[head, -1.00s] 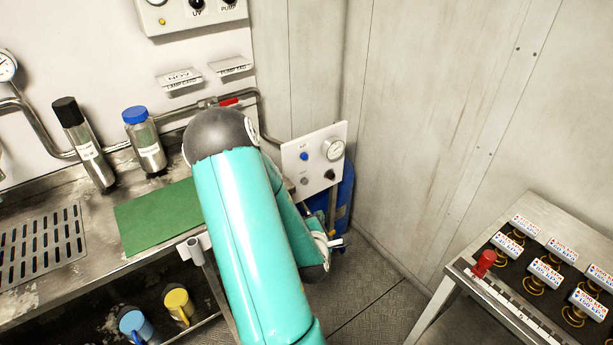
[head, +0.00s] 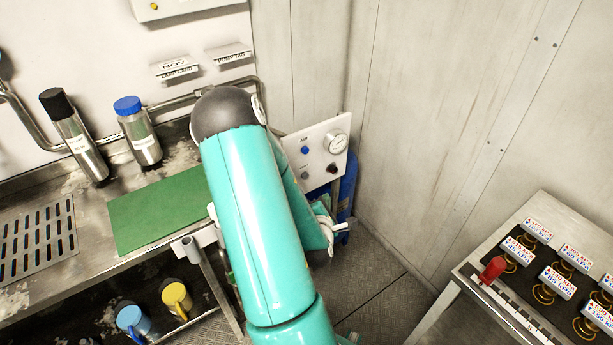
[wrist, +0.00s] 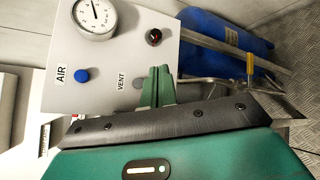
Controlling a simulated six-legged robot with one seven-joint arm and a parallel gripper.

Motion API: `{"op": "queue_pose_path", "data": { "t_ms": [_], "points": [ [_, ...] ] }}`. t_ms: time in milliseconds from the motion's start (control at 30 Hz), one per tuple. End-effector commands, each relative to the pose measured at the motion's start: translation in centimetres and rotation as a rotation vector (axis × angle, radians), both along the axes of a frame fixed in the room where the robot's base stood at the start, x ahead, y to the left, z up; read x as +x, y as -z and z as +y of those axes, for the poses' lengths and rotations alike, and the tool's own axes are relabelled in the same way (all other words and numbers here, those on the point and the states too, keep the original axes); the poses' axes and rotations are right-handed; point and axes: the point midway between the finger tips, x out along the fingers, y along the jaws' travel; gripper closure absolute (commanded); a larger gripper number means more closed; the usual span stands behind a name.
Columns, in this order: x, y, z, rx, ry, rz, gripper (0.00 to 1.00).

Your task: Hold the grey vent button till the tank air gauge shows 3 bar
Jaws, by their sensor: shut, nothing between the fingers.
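The white panel (wrist: 120,60) carries the air gauge (wrist: 95,18), a blue button (wrist: 82,75) labelled AIR and a small grey vent button (wrist: 138,83) beside the VENT label. The gauge has a dark needle, but its numbers are too small to read. My gripper (wrist: 160,72) shows green fingers shut with nothing between them. Its tips are just right of the grey button in the wrist view; I cannot tell whether they touch the panel. In the head view the panel (head: 318,150), gauge (head: 336,143) and grey button (head: 305,175) show right of my arm, which hides most of my gripper.
A dark red knob (wrist: 153,37) sits on the panel near the gauge. A blue cylinder (wrist: 225,45) stands behind the panel. The bench at left holds two bottles and a green mat (head: 155,210). A table (head: 480,265) with labelled items stands at right.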

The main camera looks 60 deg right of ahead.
Motion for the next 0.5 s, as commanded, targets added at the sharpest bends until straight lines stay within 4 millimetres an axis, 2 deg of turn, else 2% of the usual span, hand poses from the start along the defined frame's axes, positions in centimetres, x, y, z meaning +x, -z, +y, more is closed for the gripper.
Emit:
{"op": "queue_pose_path", "data": {
  "t_ms": [500],
  "points": [
    [6.0,-0.1,-3.5,-0.002,0.000,-0.001,1.00]
  ]
}}
